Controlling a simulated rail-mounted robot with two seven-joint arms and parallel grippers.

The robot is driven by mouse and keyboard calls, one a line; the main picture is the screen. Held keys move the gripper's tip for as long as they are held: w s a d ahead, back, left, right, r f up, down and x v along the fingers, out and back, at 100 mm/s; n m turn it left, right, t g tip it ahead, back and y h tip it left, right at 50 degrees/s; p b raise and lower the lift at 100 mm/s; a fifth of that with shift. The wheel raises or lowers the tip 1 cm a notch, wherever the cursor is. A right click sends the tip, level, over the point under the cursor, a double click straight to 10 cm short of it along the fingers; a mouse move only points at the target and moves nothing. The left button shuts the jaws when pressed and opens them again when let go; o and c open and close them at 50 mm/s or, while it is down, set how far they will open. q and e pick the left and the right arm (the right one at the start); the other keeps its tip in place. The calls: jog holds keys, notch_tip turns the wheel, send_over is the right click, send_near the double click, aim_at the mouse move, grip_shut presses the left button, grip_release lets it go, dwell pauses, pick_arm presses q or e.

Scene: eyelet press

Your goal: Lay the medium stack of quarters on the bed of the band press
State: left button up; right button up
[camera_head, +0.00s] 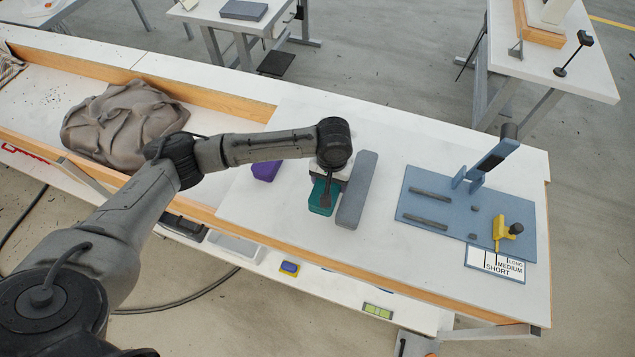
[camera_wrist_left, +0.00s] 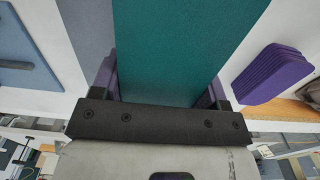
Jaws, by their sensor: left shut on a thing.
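A teal stack (camera_head: 320,203) stands between a purple stack (camera_head: 265,170) and a long grey-blue stack (camera_head: 356,190) on the white table. My left gripper (camera_head: 326,187) is over the teal stack and shut on it. In the left wrist view the teal stack (camera_wrist_left: 185,45) fills the space between the fingers. I cannot tell whether it is clear of the table. The grey-blue stack looks longest; the arm hides part of the teal and purple ones. The band press (camera_head: 470,215) is at the right, a blue plate with two dark bars and an upright lever. My right gripper is not in view.
A yellow stop (camera_head: 500,232) stands at the press's front edge, by a card (camera_head: 495,264) reading LONG, MEDIUM, SHORT. The table is clear between the grey-blue stack and the press. A crumpled brown cloth (camera_head: 120,125) lies at the left.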

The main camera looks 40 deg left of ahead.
pick_arm(q)
jog(key=a+f, duration=0.1)
jog(key=a, duration=0.1)
jog(key=a+f, duration=0.1)
jog(key=a, duration=0.1)
jog(key=shift+w+f+b, duration=0.1)
jog(key=shift+f+b, duration=0.1)
jog(key=shift+b, duration=0.1)
jog(key=shift+f+b, duration=0.55)
jog(key=shift+f, duration=1.5)
jog(key=o, duration=1.1)
jog(key=shift+f, duration=0.1)
